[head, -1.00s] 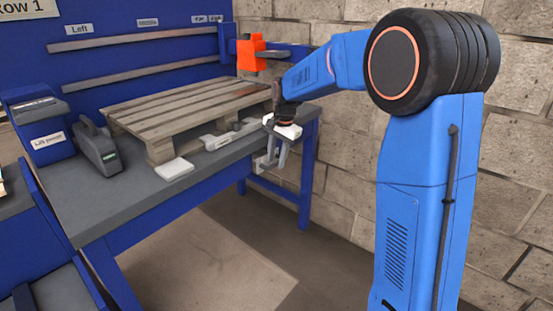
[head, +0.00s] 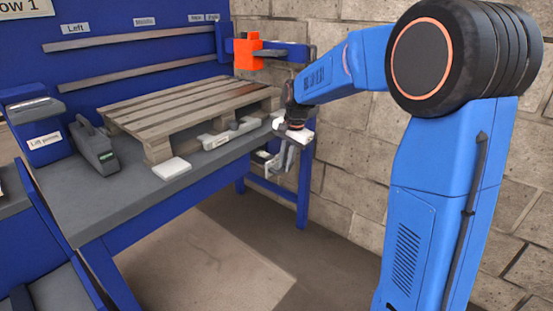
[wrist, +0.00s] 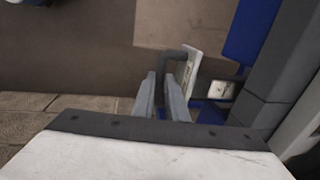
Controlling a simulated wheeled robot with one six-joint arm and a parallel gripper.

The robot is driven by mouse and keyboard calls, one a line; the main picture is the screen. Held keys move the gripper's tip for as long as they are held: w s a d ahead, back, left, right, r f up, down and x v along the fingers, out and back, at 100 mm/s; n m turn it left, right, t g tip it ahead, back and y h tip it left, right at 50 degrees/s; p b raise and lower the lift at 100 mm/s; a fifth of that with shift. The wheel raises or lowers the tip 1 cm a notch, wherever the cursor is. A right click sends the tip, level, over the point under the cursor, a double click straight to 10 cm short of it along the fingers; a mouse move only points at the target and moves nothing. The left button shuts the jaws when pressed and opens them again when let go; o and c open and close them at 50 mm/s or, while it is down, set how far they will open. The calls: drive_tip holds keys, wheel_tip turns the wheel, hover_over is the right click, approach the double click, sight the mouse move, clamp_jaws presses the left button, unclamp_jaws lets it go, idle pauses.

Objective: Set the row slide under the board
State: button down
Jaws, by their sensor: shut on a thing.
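The blue board (head: 108,12) with two pale horizontal rails (head: 140,77) stands behind the bench, with labels "Left", "Middle" and others toward the right. My gripper (head: 281,168) hangs just off the bench's right front corner, fingers pointing down. In the wrist view its two grey fingers (wrist: 163,90) are closed on a dark curved handle (wrist: 172,54), which joins a narrow white plate (wrist: 190,68). I cannot tell whether this handle belongs to the row slide. A small pale part (head: 261,157) also shows left of the fingers in the head view.
A wooden pallet (head: 185,105) lies on the grey bench (head: 115,195), with a grey case (head: 95,148) and a white block (head: 172,168) near it. An orange block (head: 248,53) sits on a blue beam. A brick wall is close on the right. The floor in front is clear.

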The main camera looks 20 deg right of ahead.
drive_tip(key=shift+s+d, duration=0.95)
drive_tip(key=shift+s, duration=0.3)
drive_tip(key=c, duration=1.8)
unclamp_jaws()
drive_tip(key=shift+o, duration=0.2)
drive_tip(key=shift+r, duration=0.1)
wheel_tip(320, 180, up, 17)
drive_tip(key=s+d, duration=0.2)
drive_tip(key=shift+s, duration=0.25)
